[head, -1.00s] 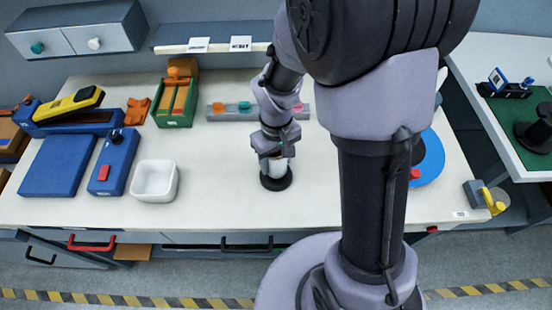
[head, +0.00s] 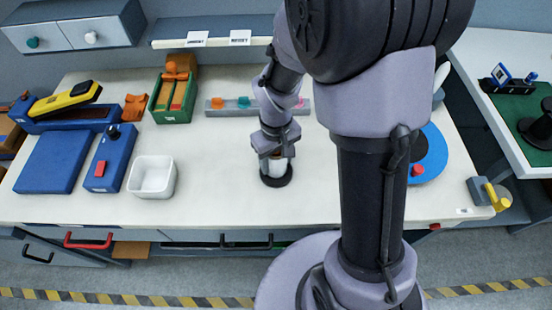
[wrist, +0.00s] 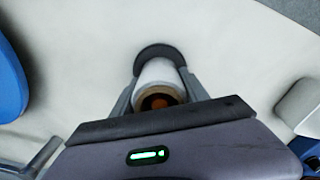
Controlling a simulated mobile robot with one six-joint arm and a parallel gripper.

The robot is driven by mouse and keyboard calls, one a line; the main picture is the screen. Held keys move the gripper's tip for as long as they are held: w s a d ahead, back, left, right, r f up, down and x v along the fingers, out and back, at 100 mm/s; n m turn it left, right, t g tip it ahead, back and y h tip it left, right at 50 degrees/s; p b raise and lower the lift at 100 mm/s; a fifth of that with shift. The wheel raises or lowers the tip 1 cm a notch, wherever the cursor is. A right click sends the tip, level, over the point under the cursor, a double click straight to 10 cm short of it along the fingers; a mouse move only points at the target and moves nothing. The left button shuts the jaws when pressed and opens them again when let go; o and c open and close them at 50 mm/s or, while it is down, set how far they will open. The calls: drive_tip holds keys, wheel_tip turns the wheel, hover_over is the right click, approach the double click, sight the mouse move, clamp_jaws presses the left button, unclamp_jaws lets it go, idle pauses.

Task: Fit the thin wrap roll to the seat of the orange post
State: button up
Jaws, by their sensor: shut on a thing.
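My gripper (head: 276,158) points down and is shut on the thin wrap roll (head: 279,168), a white upright cylinder. In the wrist view the roll (wrist: 158,74) sits between the two fingers, with its brown core facing the camera. An orange round end, seemingly the top of the orange post (wrist: 158,102), shows inside the core, so the roll appears to be around the post. A black round base (head: 276,181) lies under the roll; its rim also shows in the wrist view (wrist: 160,50). Whether the roll touches the base is hard to tell.
A white square bowl (head: 152,178) stands left of the post. A grey strip with coloured pegs (head: 232,107) lies behind. A blue disc (head: 432,155) is at right, partly behind my arm. The bench around the base is clear.

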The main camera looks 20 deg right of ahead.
drive_tip(key=o, duration=1.6)
drive_tip(key=shift+c, duration=0.2)
wheel_tip(320, 180, up, 17)
drive_tip(key=p, duration=0.7)
drive_tip(key=shift+r, duration=0.2)
